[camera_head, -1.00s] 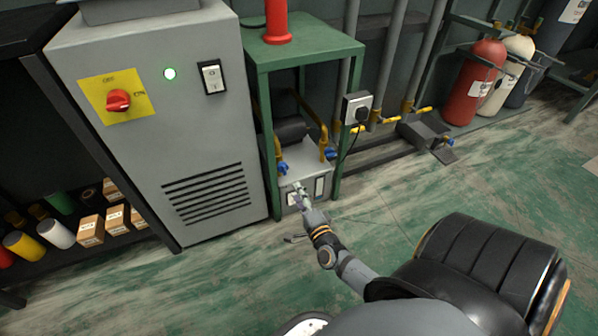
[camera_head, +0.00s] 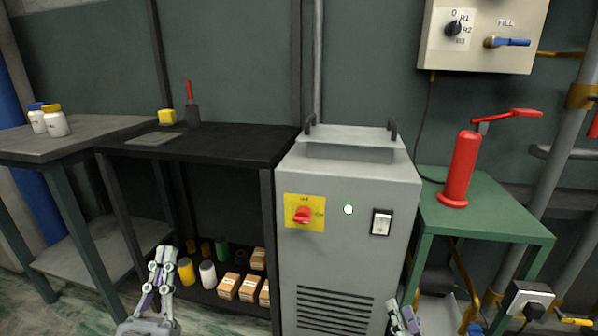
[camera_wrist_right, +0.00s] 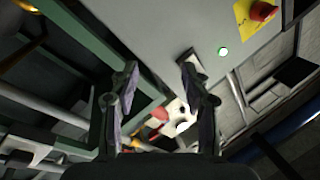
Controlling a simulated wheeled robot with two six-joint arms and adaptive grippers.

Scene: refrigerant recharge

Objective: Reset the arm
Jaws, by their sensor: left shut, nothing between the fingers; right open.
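My left gripper (camera_head: 160,252) is in the lower left of the head view, in front of the black shelf unit, with its fingers together and nothing between them. My right gripper (camera_head: 403,312) shows only in part at the bottom edge, in front of the grey cabinet's lower right side. In the right wrist view its two fingers (camera_wrist_right: 158,82) are spread apart with no object held between them. The grey cabinet (camera_head: 347,258) carries a red rotary switch (camera_head: 302,215), a lit green lamp (camera_head: 348,210) and a rocker switch (camera_head: 381,222).
A green stand (camera_head: 487,222) with a red hand pump (camera_head: 461,170) is right of the cabinet. A control box (camera_head: 480,50) with a blue handle is on the wall above. The black shelf unit (camera_head: 235,148) holds boxes and cans. A grey table (camera_head: 85,140) is at left.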

